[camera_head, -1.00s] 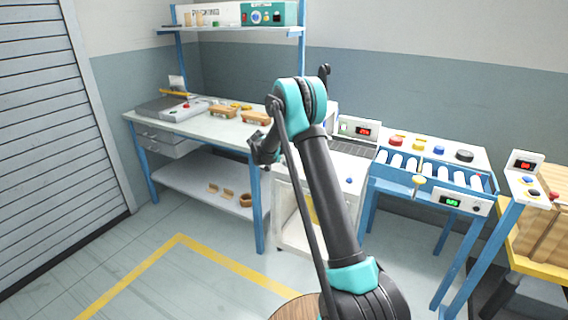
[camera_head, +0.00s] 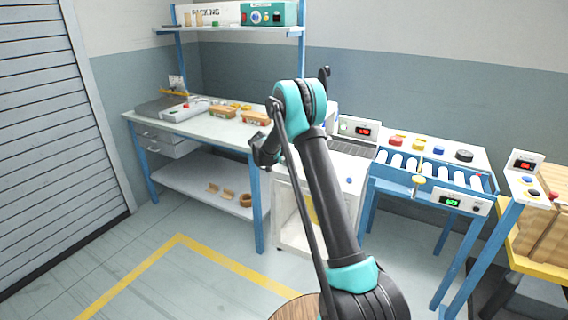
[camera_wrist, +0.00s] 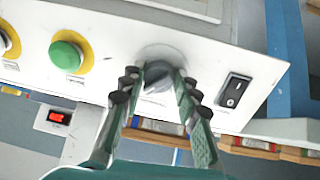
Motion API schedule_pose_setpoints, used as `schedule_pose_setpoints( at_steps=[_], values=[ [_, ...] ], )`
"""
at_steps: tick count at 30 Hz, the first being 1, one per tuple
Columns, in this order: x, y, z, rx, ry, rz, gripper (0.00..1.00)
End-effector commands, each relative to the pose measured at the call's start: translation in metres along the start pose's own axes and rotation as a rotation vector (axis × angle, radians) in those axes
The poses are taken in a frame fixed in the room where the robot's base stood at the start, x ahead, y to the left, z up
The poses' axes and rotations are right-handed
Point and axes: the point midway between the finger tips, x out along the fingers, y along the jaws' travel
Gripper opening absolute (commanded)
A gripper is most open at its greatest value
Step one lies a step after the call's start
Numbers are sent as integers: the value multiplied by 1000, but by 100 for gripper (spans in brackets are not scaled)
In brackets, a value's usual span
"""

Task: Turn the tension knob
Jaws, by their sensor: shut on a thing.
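The knob (camera_wrist: 157,78) is a dark grey dial on a white panel in the wrist view, in front of a round grey base. My gripper (camera_wrist: 158,88) is shut on this knob, with one finger on each side of it. In the head view my arm hides the gripper and the knob.
On the same white panel (camera_wrist: 250,115), a green button (camera_wrist: 66,55) sits left of the knob and a black rocker switch (camera_wrist: 234,90) right of it. In the head view, a roller conveyor (camera_head: 428,170) stands right and a packing bench (camera_head: 200,125) left.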

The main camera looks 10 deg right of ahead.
Motion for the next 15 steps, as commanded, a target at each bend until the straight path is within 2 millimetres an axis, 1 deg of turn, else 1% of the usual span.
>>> schedule_pose_setpoints(
  at_steps=[8, 15],
  values=[
    [0, 0, 0, -94, 7, 0, 2],
    [0, 1, 1, -277, 20, 0, 2]
  ],
)
